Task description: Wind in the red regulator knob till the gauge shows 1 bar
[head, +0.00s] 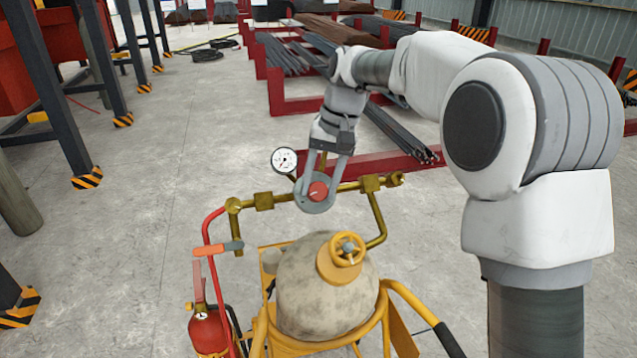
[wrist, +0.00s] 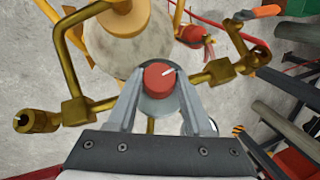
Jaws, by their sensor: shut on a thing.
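The red regulator knob (head: 318,191) sits on the grey regulator body (head: 313,207) at the middle of the brass pipe. In the wrist view the red knob (wrist: 159,78) has a white mark on its face, pointing to the upper right. My gripper (head: 319,185) reaches down from above, and its fingers (wrist: 158,82) lie on both sides of the knob, shut on it. The round white gauge (head: 284,160) stands just left of my fingers in the head view. Its needle is too small to read surely. In the wrist view the gauge is mostly hidden behind a finger.
Below the pipe is a gas cylinder (head: 327,300) with a yellow handwheel (head: 346,249), on a yellow cart (head: 395,330). A red fire extinguisher (head: 207,332) and an orange-handled torch (head: 218,248) are at left. Red racks with rebar (head: 400,135) stand behind.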

